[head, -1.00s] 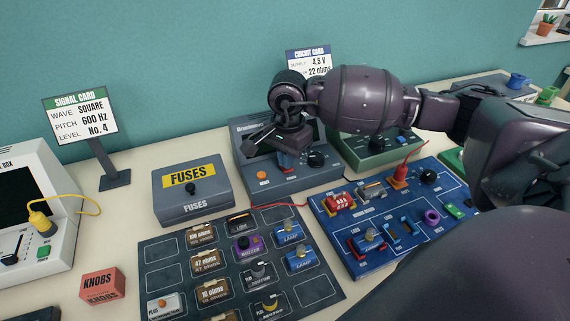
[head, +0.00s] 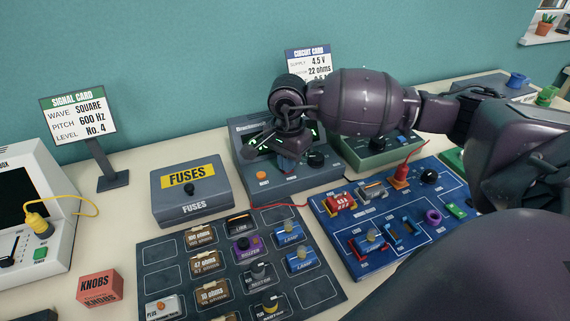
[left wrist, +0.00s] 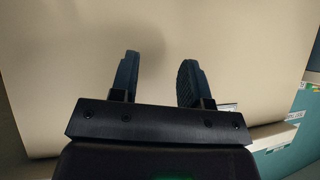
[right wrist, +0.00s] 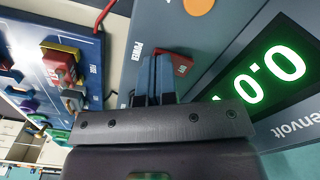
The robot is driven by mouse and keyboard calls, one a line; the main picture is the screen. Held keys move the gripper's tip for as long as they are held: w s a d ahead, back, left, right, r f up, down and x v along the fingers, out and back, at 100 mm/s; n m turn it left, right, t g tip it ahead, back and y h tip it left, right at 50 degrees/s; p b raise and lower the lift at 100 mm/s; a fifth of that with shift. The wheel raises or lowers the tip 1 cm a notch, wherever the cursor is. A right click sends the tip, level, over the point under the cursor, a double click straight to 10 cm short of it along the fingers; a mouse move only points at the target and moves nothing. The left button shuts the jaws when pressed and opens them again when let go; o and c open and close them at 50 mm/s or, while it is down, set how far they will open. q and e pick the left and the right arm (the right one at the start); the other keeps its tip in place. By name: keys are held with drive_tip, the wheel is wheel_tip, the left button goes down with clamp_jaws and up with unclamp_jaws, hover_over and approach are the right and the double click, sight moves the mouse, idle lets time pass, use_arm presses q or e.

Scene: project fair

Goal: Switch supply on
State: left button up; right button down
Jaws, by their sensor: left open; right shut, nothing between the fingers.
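The power supply (head: 305,182) is a dark grey-blue box at the back middle, behind my right arm. In the right wrist view its display (right wrist: 268,65) glows green and reads about 0.0, partly cut off. The red power switch (right wrist: 180,65) lies beside the POWER label. My right gripper (right wrist: 155,62) is shut with nothing in it, its fingertips at the switch and partly covering it; contact cannot be told. In the head view the right gripper (head: 288,164) points down at the supply's front. My left gripper (left wrist: 158,68) is open and empty over a plain pale surface.
A FUSES box (head: 192,194) stands left of the supply. A dark parts board (head: 165,253) and a blue circuit board (head: 328,207) lie in front. A green-grey box (head: 375,152) stands to the right. A red KNOBS block (head: 99,288) is front left.

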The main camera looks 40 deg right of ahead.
drive_tip(key=shift+r+p, duration=0.35)
drive_tip(key=shift+r, duration=0.4)
drive_tip(key=shift+r+p, duration=0.95)
drive_tip(key=shift+r, duration=1.75)
use_arm(q)
drive_tip(key=r, duration=0.2)
drive_tip(key=w+r, duration=0.1)
drive_tip(key=shift+w+r+t, duration=0.1)
drive_tip(key=shift+r+t, duration=0.2)
drive_tip(key=shift+r, duration=0.05)
